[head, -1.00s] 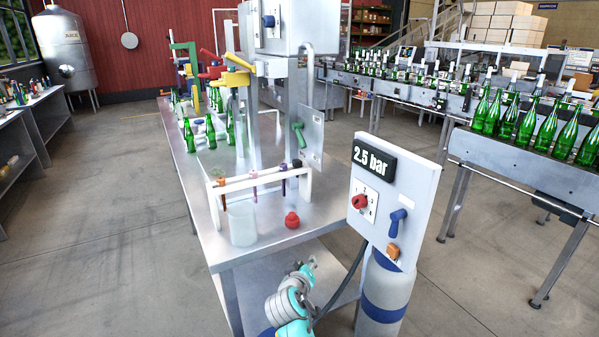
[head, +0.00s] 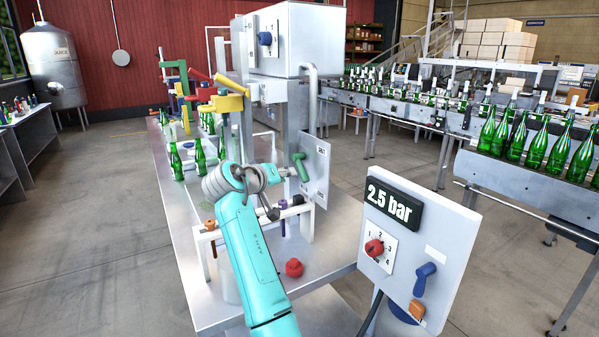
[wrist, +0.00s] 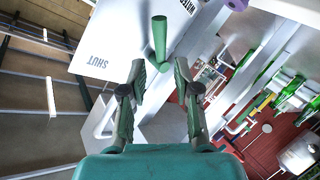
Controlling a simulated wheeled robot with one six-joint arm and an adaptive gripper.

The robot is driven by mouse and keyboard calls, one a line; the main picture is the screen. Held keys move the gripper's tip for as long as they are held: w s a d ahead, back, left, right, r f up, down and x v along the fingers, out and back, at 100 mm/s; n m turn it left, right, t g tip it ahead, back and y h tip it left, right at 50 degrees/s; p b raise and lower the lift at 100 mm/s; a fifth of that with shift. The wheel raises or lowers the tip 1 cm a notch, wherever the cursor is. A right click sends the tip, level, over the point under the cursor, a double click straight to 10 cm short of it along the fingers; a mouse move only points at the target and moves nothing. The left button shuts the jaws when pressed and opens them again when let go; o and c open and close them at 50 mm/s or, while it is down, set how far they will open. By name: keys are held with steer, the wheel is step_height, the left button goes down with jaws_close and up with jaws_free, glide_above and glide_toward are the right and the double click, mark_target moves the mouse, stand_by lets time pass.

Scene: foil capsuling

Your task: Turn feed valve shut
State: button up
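A green valve lever (head: 301,168) sits on a grey-white panel (head: 317,190) at the far right end of the steel bench. In the wrist view the lever (wrist: 159,38) stands out from the panel (wrist: 112,36), which carries the word SHUT and a second label, partly cut off. My gripper (head: 286,172) is close to the lever, just left of it in the head view. In the wrist view my gripper (wrist: 158,72) is open, with the lever ahead of its two fingertips and in line with the gap. Nothing is held; whether a finger touches the lever is unclear.
A control box reading 2.5 bar (head: 394,203) stands in front at right, with a red knob (head: 374,248) and blue lever (head: 424,280). A red cap (head: 294,267) lies on the bench. Green bottles (head: 176,161) stand left of my arm. A rack (head: 207,235) is under the arm.

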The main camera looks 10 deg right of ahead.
mark_target(302, 174)
steer(key=x, duration=1)
steer(key=shift+d+f, duration=0.1)
steer(key=shift+d, duration=0.05)
jaws_close()
